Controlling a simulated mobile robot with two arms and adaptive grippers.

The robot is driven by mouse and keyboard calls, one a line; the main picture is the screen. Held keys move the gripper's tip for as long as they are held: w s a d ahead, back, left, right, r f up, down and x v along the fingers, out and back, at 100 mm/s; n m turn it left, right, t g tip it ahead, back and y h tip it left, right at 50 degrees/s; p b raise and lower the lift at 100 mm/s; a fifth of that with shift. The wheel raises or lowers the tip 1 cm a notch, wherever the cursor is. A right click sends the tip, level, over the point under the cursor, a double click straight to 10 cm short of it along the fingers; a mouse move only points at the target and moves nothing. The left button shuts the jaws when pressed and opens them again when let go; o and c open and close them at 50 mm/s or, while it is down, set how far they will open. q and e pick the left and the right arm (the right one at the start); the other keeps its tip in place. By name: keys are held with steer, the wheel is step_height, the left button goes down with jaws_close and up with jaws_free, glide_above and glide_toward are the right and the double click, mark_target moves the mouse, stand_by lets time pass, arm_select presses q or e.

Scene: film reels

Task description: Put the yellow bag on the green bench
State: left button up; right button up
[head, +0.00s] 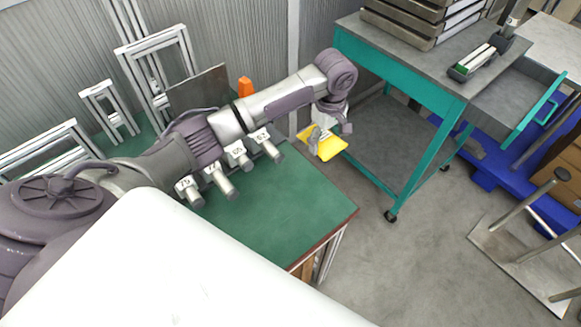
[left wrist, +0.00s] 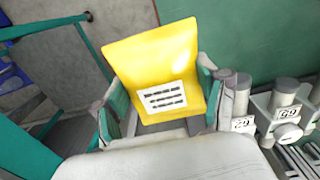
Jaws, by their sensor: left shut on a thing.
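The yellow bag (head: 323,143) hangs in the air just past the right end of the green bench in the head view. In the left wrist view the bag (left wrist: 157,67) fills the space between the fingers, with a white printed label facing the camera. My left gripper (head: 318,137) is shut on the bag; both of its fingers (left wrist: 165,105) lie along the bag's sides. The green bench (head: 290,215) has a bare green top at its right front. It also shows at the top right of the left wrist view (left wrist: 260,35). My right gripper is not in view.
Metal frames (head: 150,75) and an orange object (head: 245,88) are behind. A teal wheeled cart (head: 400,60) stands to the right, with open floor (head: 380,250) in front.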

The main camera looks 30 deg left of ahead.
arm_select(q)
steer(key=p, duration=0.1)
glide_above(300, 183)
steer(key=f, duration=0.4)
steer(key=shift+w, duration=0.35)
steer(key=shift+s+f, duration=0.45)
steer(key=shift+f, duration=0.05)
step_height(300, 183, down, 3)
steer(key=shift+f, duration=0.4)
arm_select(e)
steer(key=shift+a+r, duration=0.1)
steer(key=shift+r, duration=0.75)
arm_select(q)
steer(key=shift+f, duration=0.1)
steer(key=o, duration=1.3)
steer(key=shift+c, duration=0.2)
